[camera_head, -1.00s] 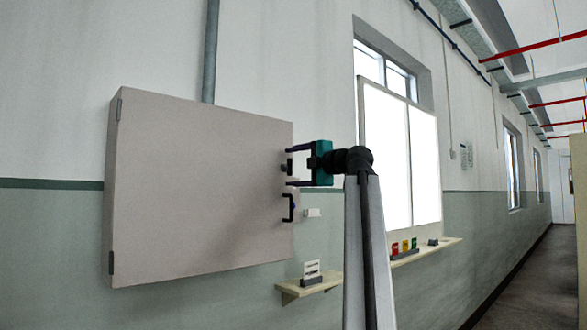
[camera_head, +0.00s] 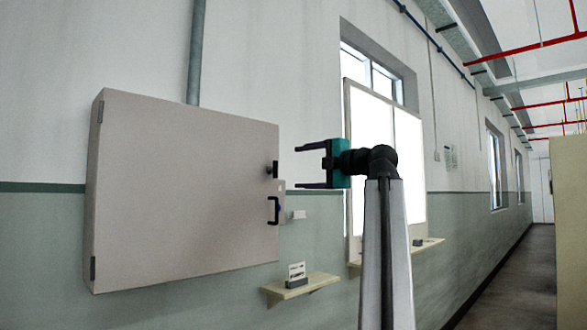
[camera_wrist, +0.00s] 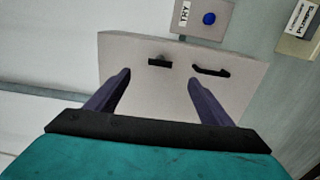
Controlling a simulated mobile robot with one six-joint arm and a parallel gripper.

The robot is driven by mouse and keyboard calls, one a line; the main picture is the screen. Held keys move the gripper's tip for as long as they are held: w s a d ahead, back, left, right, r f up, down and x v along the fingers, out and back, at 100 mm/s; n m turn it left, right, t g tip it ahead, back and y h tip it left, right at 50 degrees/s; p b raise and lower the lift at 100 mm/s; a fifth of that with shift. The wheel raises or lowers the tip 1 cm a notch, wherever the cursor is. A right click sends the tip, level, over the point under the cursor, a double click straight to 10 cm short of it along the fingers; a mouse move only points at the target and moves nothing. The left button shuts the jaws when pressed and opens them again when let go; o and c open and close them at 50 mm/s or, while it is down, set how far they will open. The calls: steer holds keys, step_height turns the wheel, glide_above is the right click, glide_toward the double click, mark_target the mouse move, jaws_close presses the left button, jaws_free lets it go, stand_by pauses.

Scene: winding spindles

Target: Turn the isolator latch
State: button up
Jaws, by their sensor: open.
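The isolator latch (camera_head: 272,169) is a small black piece near the right edge of the closed grey cabinet's door (camera_head: 185,185). A black pull handle (camera_head: 273,211) sits just below it. In the wrist view the latch (camera_wrist: 159,62) lies roughly in line with the handle (camera_wrist: 211,71), ahead of and between my fingers. My gripper (camera_head: 300,167) is open and empty, to the right of the latch at about its height. Both dark fingers point towards the door and stand apart from it. Nothing hides the latch.
A plate with a blue button (camera_wrist: 209,18) and a "TRY" label is beside the cabinet. A small shelf (camera_head: 310,287) with a card stands below right. A white board (camera_head: 383,160) is on the wall behind my arm. A corridor runs off at the right.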

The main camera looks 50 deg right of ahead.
steer(key=s, duration=0.3)
steer(key=shift+s+a, duration=0.1)
steer(key=shift+a, duration=0.05)
stand_by(0.6)
